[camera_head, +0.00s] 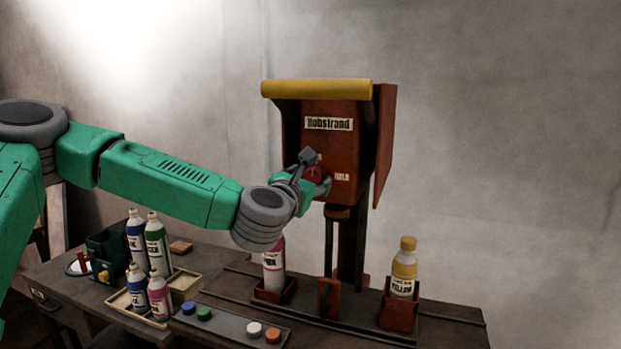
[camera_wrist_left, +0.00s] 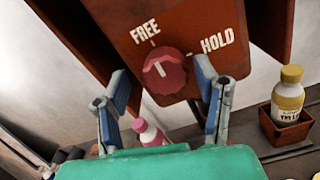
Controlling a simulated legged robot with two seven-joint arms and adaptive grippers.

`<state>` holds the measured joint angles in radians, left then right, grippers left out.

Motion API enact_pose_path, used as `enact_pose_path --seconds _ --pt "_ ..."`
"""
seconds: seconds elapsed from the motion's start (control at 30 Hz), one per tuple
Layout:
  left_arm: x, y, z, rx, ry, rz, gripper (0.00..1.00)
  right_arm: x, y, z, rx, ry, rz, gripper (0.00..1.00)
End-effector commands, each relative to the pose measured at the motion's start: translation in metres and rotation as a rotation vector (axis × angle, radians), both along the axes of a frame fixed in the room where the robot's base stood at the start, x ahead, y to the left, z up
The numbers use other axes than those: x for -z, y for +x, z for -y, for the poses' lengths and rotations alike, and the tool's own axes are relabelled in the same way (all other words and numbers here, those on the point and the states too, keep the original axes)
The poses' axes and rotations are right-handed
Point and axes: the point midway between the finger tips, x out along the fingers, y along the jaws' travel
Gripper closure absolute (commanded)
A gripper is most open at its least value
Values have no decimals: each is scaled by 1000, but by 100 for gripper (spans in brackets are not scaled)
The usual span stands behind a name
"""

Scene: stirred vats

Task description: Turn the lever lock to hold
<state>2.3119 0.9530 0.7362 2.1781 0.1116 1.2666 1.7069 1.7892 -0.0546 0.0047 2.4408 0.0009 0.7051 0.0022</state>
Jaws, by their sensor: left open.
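The lever lock is a round red knob (camera_wrist_left: 166,76) on the front of the rust-red machine head (camera_head: 348,120) labelled "Hobstrand". In the left wrist view its white mark points up and slightly left, toward the word FREE (camera_wrist_left: 145,30). The word HOLD (camera_wrist_left: 217,41) is to the right of the knob. My left gripper (camera_head: 316,171) is at the machine's front, its fingers (camera_wrist_left: 164,82) open and on either side of the knob. I cannot tell whether they touch it. In the head view the gripper partly covers the knob. My right gripper is not in view.
A yellow bottle (camera_head: 403,270) stands in a red holder at right, and a pink bottle (camera_head: 274,262) stands in another below my gripper. Several bottles stand in trays at left. A grey strip (camera_head: 230,322) with coloured caps lies in front. The right wall side is clear.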

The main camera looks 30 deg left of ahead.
Motion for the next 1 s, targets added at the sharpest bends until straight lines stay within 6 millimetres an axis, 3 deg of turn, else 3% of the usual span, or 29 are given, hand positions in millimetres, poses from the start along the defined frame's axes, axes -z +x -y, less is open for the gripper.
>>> enact_pose_path --seconds 0.03,0.07,0.1,0.2,0.67,1.0 --pt "0 0 1 1 0 0 44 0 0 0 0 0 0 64" --pt "0 0 1 1 1 0 51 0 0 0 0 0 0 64" --pt "-1 0 2 1 1 0 65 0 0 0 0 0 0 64" --pt "-2 -1 4 0 3 1 94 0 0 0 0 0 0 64" --pt "-6 -2 4 4 27 5 94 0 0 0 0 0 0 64" --pt "-8 -2 6 3 218 -34 93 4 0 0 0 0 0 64"
